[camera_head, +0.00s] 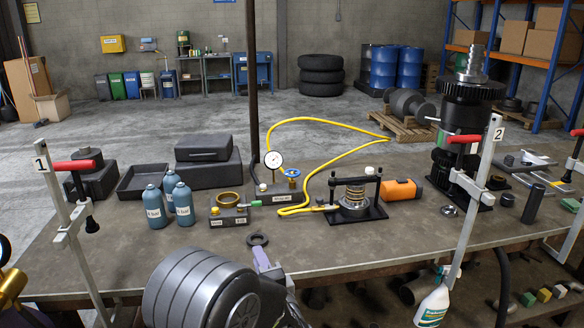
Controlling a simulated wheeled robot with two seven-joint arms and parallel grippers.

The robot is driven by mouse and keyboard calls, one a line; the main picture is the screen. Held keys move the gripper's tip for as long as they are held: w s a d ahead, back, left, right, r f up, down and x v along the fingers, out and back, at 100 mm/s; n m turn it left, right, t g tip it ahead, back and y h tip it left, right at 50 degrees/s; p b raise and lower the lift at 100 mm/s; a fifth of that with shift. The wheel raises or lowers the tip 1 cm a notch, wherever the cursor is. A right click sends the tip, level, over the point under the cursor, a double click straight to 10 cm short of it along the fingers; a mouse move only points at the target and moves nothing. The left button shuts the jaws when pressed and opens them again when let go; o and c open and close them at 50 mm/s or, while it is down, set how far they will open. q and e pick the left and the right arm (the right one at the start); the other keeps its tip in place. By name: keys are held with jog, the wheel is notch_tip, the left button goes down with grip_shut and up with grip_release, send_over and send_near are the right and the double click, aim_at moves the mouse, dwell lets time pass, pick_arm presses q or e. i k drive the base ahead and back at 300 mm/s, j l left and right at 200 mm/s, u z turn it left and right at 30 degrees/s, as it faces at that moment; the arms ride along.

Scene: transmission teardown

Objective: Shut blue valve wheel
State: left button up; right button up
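The blue valve wheel (291,173) sits on top of a small valve on a dark labelled block (282,193) at the middle of the bench. A round white pressure gauge (273,160) stands on the same block, just left of the wheel. My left gripper (274,268) is at the bench's front edge, well in front of the wheel and apart from it. It is partly hidden by my large grey arm, and its finger gap does not show clearly. Whether the wheel is turned shut cannot be told. My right gripper is not in view.
A yellow hose (330,122) loops behind and right of the valve. A spring fixture (355,195) stands to the right, a ring block (229,207) to the left. A dark post (253,90) rises behind the gauge. Clamps (64,213) stand at the front edge.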

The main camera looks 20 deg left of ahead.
aim_at(290, 173)
jog(key=i, duration=1.35)
